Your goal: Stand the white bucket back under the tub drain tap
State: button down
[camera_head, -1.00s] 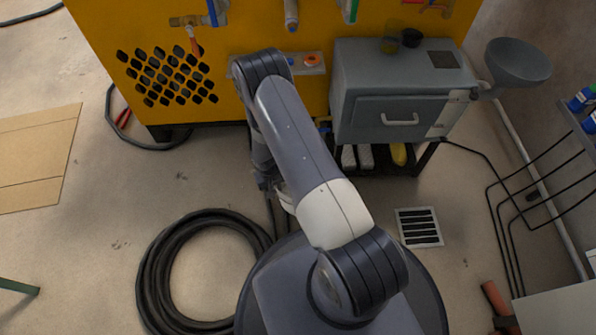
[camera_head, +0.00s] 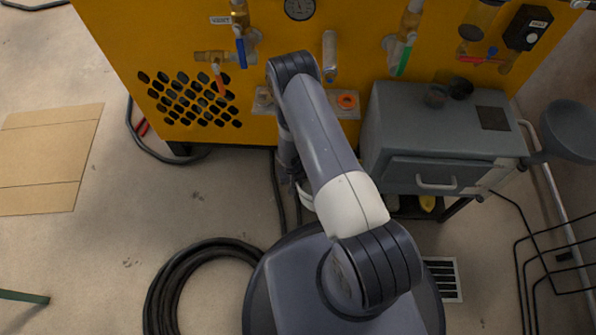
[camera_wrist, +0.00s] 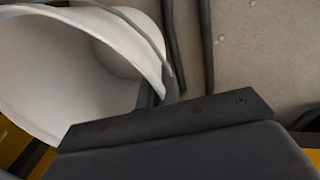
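The white bucket (camera_wrist: 112,52) fills the upper left of the wrist view, tilted with its open mouth and pale inside showing. Its wire handle crosses near the rim. My gripper (camera_wrist: 156,98) is at the bucket's rim; its dark body fills the lower part of this view. The fingers are mostly hidden, so I cannot tell whether they grip the rim. In the head view my arm hides most of the gripper area; a small white patch (camera_head: 306,196) shows beside it. Several taps sit on the yellow machine (camera_head: 140,40); I cannot tell which is the tub drain tap.
A grey cabinet (camera_head: 425,140) with a funnel (camera_head: 570,130) stands right of my arm. A black hose coil (camera_head: 170,285) lies on the floor at the lower left. A floor grate (camera_head: 443,278) and wire rack (camera_head: 555,265) are at right.

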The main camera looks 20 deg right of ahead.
jog(key=shift+w, duration=0.15)
jog(key=shift+f+b, duration=0.65)
jog(key=shift+f, duration=1.1)
jog(key=shift+f+b, duration=0.2)
jog(key=shift+b, duration=0.1)
jog(key=c, duration=1.6)
grip_release()
jog(key=shift+r, duration=0.1)
jog(key=shift+c, duration=0.2)
jog(key=shift+r, duration=0.1)
notch_tip(320, 180, up, 12)
jog(key=a+p, duration=0.1)
jog(key=p, duration=0.3)
jog(key=shift+a, duration=0.15)
